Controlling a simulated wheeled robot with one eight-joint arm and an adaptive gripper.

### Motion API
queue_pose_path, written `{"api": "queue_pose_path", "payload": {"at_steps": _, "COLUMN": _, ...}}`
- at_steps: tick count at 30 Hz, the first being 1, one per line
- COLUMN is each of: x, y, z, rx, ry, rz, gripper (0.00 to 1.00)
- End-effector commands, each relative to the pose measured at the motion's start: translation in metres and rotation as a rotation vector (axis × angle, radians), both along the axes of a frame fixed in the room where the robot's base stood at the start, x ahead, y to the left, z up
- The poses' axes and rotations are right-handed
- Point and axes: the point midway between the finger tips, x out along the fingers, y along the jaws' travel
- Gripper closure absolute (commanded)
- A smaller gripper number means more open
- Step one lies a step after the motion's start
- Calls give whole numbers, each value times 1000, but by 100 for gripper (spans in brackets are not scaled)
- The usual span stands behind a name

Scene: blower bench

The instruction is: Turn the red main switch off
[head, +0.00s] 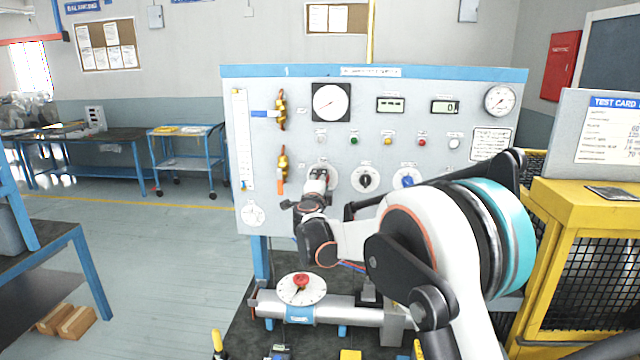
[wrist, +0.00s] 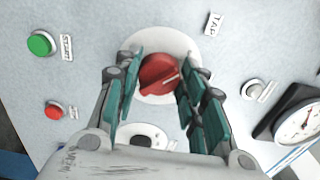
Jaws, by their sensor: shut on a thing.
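The red main switch (wrist: 158,76) is a round red knob with a white pointer line on a white round plate, in the middle of the wrist view. The line points to the right and slightly up there. My gripper (wrist: 158,88) has its teal pads on both sides of the knob and is shut on it. In the head view my gripper (head: 318,181) is at the left dial of the panel (head: 275,217) and hides most of the knob. The position marks around the knob cannot be read.
A black knob (head: 366,180) and a blue knob (head: 407,179) sit to the right on the panel. A red handle on a white disc (head: 301,281) is on the pipe below. A yellow cage (head: 572,240) stands close on the right. Open floor lies left.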

Motion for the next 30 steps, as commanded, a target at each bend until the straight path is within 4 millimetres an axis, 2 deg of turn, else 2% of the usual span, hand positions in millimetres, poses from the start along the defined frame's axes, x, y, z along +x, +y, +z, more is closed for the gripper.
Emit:
{"api": "queue_pose_path", "payload": {"at_steps": 14, "x": 0, "y": 2, "z": 1, "rx": -14, "ry": -1, "rz": 3, "gripper": 86}}
{"api": "queue_pose_path", "payload": {"at_steps": 15, "x": 0, "y": 2, "z": 1, "rx": -14, "ry": -1, "rz": 3, "gripper": 56}}
{"api": "queue_pose_path", "payload": {"at_steps": 17, "x": 0, "y": 2, "z": 0, "rx": -13, "ry": 0, "rz": 3, "gripper": 42}}
{"api": "queue_pose_path", "payload": {"at_steps": 26, "x": 0, "y": 1, "z": 0, "rx": -12, "ry": 0, "rz": 1, "gripper": 42}}
{"api": "queue_pose_path", "payload": {"at_steps": 30, "x": -6, "y": 1, "z": 0, "rx": -12, "ry": 0, "rz": 1, "gripper": 42}}
